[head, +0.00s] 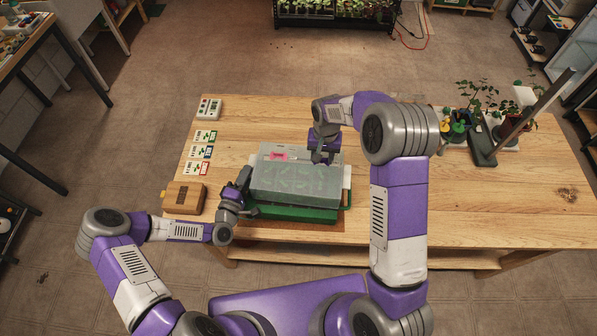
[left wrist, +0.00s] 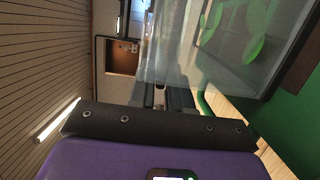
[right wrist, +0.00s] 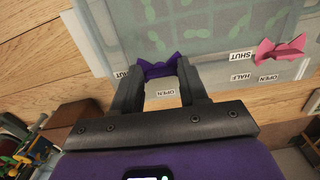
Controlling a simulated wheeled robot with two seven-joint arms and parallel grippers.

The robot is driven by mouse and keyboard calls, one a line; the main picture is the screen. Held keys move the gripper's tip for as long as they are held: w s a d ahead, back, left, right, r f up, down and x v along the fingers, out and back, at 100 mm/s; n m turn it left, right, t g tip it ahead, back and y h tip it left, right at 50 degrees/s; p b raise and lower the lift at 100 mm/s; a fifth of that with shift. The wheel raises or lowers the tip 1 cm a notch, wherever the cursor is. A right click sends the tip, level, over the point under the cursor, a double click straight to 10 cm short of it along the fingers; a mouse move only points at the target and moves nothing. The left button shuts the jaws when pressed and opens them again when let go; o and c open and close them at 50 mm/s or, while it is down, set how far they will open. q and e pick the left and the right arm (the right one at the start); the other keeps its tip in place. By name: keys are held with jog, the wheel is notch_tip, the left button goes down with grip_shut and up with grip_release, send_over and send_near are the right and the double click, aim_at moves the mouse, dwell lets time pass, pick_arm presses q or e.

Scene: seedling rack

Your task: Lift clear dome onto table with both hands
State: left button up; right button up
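The clear dome (head: 295,180) is a greyish see-through cover resting on a green tray (head: 300,214). Pale green shapes show through it. A pink vent knob (head: 278,155) is on its top and shows in the right wrist view (right wrist: 281,50). My right gripper (head: 322,157) is over the dome's far right part. Its fingers (right wrist: 160,72) stand apart at a purple knob (right wrist: 158,69); contact is unclear. My left gripper (head: 241,190) is low beside the dome's left side. In the left wrist view its short dark fingers (left wrist: 172,98) are beside the dome wall (left wrist: 205,60); their gap is unclear.
A wooden box (head: 184,198), several seed cards (head: 202,152) and a small meter (head: 209,109) lie left of the dome. Potted plants (head: 478,115) and a dark stand (head: 481,148) are at the right. The wooden table (head: 500,200) is clear right of my right arm.

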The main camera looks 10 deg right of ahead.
pick_arm(q)
jog(key=shift+c, duration=1.1)
pick_arm(e)
jog(key=shift+c, duration=1.2)
pick_arm(q)
grip_shut()
pick_arm(e)
grip_shut()
pick_arm(q)
jog(key=shift+r, duration=0.15)
pick_arm(e)
jog(key=shift+r, duration=0.15)
